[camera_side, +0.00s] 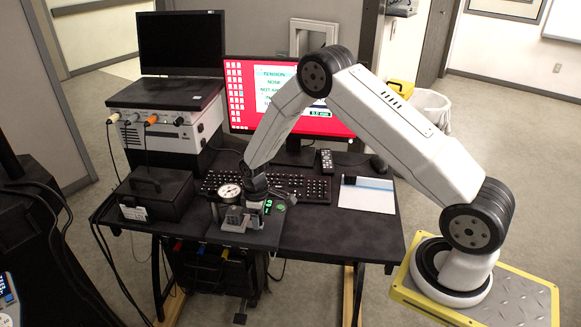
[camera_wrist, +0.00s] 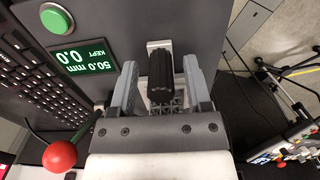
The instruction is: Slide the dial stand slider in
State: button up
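The dial stand (camera_side: 236,219) is a grey block fixture with a round white dial (camera_side: 229,191), on the black desk in the side view. My gripper (camera_side: 257,206) points down just right of the dial. In the wrist view my gripper (camera_wrist: 160,66) has its two grey fingers spread. A ribbed black knob (camera_wrist: 160,76) on a pale metal plate stands between them, with gaps visible at both sides. I cannot tell for sure whether this knob is the slider. Part of a grey lattice piece (camera_wrist: 165,106) shows below the knob. The dial is not visible in the wrist view.
A green button (camera_wrist: 57,20) and a display (camera_wrist: 83,58) reading 50.0 mm lie left of the fingers. A red-ball lever (camera_wrist: 60,156) is near my wrist. A keyboard (camera_side: 300,188), black box (camera_side: 157,193) and monitor (camera_side: 262,95) surround the fixture.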

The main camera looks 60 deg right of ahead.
dwell(0.4)
jog(key=shift+r, duration=2.75)
